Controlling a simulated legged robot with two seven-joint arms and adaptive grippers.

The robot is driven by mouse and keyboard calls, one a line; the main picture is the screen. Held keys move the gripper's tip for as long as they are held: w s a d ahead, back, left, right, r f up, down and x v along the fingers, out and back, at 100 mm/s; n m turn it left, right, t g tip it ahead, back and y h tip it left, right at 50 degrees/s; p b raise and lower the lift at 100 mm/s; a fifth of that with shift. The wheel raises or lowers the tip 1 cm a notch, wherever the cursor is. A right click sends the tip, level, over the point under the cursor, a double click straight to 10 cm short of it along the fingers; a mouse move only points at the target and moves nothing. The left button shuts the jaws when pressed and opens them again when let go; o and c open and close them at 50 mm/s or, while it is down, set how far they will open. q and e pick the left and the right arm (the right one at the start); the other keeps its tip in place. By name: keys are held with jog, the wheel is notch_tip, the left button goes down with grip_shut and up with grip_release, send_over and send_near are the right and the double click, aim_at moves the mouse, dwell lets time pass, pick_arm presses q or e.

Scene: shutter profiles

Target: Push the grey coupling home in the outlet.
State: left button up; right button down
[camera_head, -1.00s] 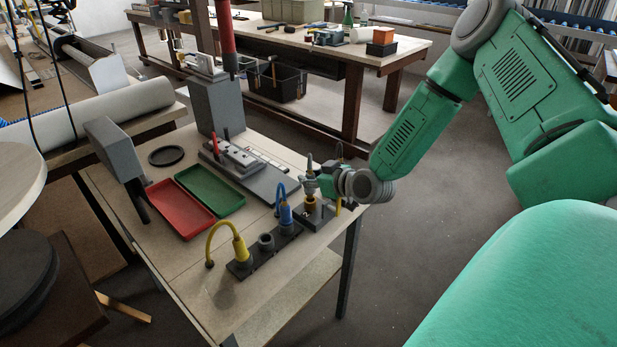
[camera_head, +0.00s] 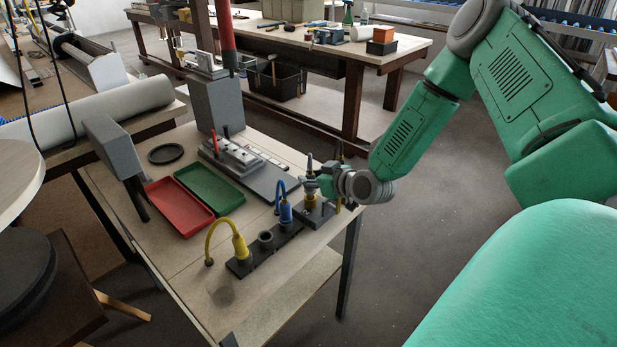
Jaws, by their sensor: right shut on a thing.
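My right gripper (camera_head: 315,186) is at the right edge of the near workbench, shut on a small upright grey piece (camera_head: 310,165), which I take for the grey coupling. The fingers hide much of it, and its pointed top shows above them. Just below is a brass-coloured fitting (camera_head: 310,203) on a dark block (camera_head: 316,217), which appears to be the outlet. The coupling stands roughly upright over the fitting. Whether it is seated or how deep it sits cannot be told at this size. My left gripper is not in view.
Left of the block, a dark strip (camera_head: 251,261) carries a yellow plug (camera_head: 240,246), a grey socket (camera_head: 265,239) and a blue plug (camera_head: 285,212). Red (camera_head: 180,208) and green (camera_head: 209,188) trays lie farther left. The bench's front left is mostly clear.

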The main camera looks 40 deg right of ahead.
jog(key=shift+f+b, duration=0.5)
jog(key=shift+f, duration=0.15)
jog(key=c, duration=1.4)
grip_release()
jog(key=shift+s+r, duration=0.2)
jog(key=shift+s, duration=0.15)
jog(key=v, duration=1)
jog(key=shift+s, duration=0.1)
jog(key=shift+s+r, duration=0.2)
jog(key=shift+s, duration=0.2)
